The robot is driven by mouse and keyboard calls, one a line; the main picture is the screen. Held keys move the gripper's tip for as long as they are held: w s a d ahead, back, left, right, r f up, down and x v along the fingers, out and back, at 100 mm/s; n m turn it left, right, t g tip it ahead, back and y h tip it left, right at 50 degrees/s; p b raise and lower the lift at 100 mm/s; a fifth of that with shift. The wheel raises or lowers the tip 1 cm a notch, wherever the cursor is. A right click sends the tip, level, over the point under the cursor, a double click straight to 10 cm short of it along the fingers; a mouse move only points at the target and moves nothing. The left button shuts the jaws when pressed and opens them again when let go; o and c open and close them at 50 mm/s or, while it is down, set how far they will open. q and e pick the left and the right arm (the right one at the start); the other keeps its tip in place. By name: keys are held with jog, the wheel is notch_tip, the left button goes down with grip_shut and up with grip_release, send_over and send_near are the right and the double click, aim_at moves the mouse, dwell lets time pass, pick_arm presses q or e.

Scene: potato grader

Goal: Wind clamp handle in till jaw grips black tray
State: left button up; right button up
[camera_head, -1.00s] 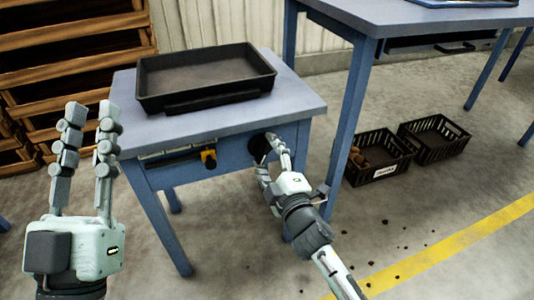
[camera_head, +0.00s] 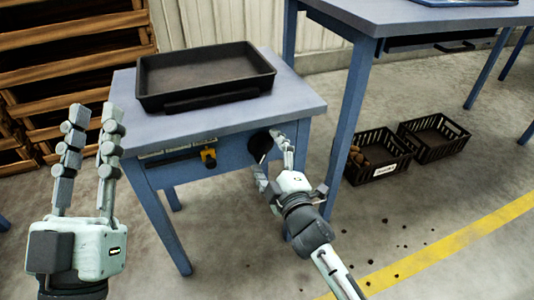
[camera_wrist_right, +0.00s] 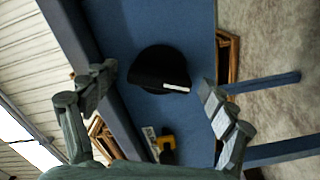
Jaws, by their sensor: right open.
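The black tray (camera_head: 160,91) lies flat on the blue table (camera_head: 230,117). A dark bar, which looks like the clamp jaw (camera_head: 210,100), runs along its front side; I cannot tell whether it touches the tray. The clamp handle (camera_head: 259,148) is a black round knob on the table's front face. In the right wrist view, the knob (camera_wrist_right: 155,66) shows a pale mark on it. My right gripper (camera_head: 267,154) is open in front of the knob, its fingers apart on either side without visible contact. My left gripper (camera_head: 95,112) is open and empty, left of the table.
A yellow and black part (camera_head: 208,157) sits on the table front, left of the knob. A taller blue table (camera_head: 372,20) stands to the right. Two black crates (camera_head: 376,172) (camera_head: 434,146) are on the floor. Wooden crates (camera_head: 70,60) are stacked at the left.

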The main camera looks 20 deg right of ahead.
jog(key=s, duration=1.2)
jog(key=shift+d, duration=0.2)
